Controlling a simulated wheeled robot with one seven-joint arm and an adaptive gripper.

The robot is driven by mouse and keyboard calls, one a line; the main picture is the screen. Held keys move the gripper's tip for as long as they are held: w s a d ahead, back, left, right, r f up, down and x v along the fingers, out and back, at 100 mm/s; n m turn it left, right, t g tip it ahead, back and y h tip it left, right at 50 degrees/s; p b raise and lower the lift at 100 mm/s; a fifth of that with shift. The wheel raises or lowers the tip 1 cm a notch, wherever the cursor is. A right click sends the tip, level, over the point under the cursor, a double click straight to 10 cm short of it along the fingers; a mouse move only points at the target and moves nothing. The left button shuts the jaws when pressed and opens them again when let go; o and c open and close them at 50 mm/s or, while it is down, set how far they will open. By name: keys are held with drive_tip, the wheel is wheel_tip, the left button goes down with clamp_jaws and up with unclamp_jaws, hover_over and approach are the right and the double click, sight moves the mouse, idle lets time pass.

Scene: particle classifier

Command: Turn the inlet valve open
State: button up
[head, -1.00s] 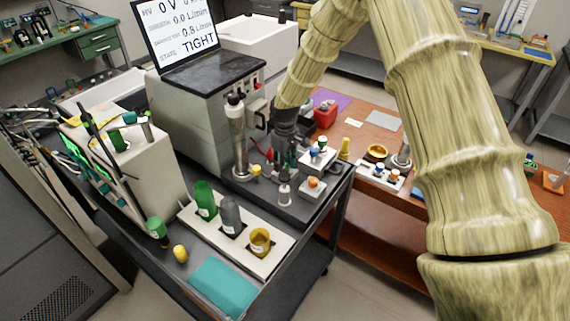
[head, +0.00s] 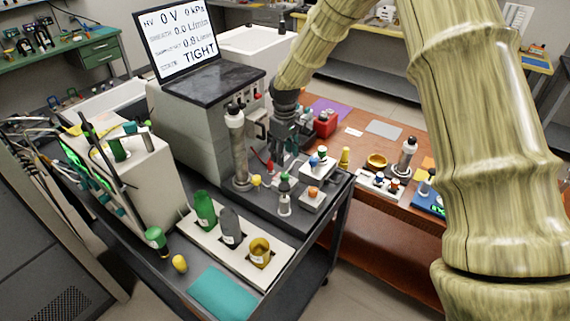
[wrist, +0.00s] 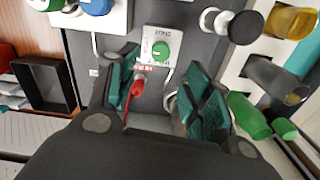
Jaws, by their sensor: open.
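My gripper (head: 283,152) is open above the back part of the dark cart top, beside the tall metal cylinder (head: 237,150). In the wrist view its teal-padded fingers (wrist: 163,88) stand apart. A red lever (wrist: 137,91) shows between them, nearer the left finger, with no clear contact. Just beyond the fingertips is a white plate with a round green knob (wrist: 160,50) and small upside-down lettering, too small to read surely. I cannot tell surely whether the lever or the knob is the inlet valve. The red lever also shows in the head view (head: 270,167), left of the fingers.
A screen (head: 178,38) reads TIGHT. A small white-and-green bottle (head: 285,197) and a box with colored knobs (head: 317,168) stand close to my gripper. A white rack (head: 232,248) holds green, grey and amber containers. A teal mat (head: 224,293) lies at the front.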

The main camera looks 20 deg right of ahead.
drive_tip(key=shift+r, duration=1.45)
